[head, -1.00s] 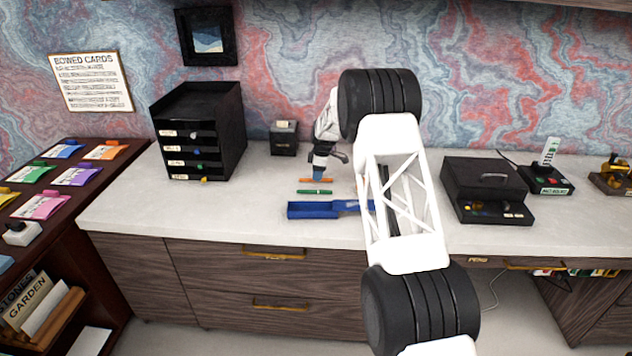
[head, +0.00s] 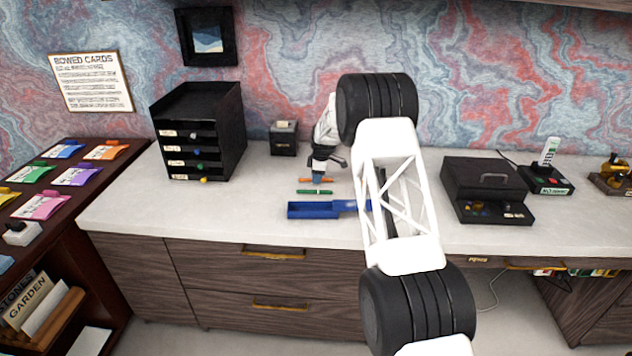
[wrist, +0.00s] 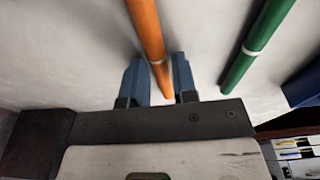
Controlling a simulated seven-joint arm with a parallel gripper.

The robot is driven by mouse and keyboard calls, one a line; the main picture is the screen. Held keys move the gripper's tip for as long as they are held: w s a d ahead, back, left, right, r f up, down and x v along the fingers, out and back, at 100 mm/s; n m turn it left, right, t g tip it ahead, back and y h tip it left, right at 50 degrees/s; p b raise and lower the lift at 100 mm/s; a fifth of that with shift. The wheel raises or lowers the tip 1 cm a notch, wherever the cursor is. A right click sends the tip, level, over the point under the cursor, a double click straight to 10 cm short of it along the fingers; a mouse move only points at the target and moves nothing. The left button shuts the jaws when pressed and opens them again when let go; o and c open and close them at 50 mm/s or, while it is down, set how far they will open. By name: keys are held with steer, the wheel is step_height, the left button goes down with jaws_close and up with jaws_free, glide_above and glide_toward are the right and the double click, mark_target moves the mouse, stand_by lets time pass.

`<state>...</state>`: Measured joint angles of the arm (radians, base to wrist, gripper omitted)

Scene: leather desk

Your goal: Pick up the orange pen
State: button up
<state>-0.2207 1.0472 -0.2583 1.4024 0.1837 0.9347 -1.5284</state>
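The orange pen (head: 328,181) lies on the pale desktop, in front of the small black box. In the wrist view the orange pen (wrist: 147,30) runs down from the top edge and passes between my two blue fingertips. My gripper (wrist: 161,80) is open around the pen, with a narrow gap showing beside it. In the head view my gripper (head: 318,178) points down at the pen and covers its middle. Whether the fingers touch the pen is too small to tell.
A green pen (head: 314,192) lies parallel, just nearer the front, and shows right of the gripper in the wrist view (wrist: 257,45). A black drawer unit (head: 222,130) stands left, a small black box (head: 283,139) behind.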

jaws_close()
steer(key=shift+r, duration=0.2)
step_height(320, 180, up, 10)
steer(key=shift+f, duration=0.15)
stand_by(0.5)
stand_by(0.5)
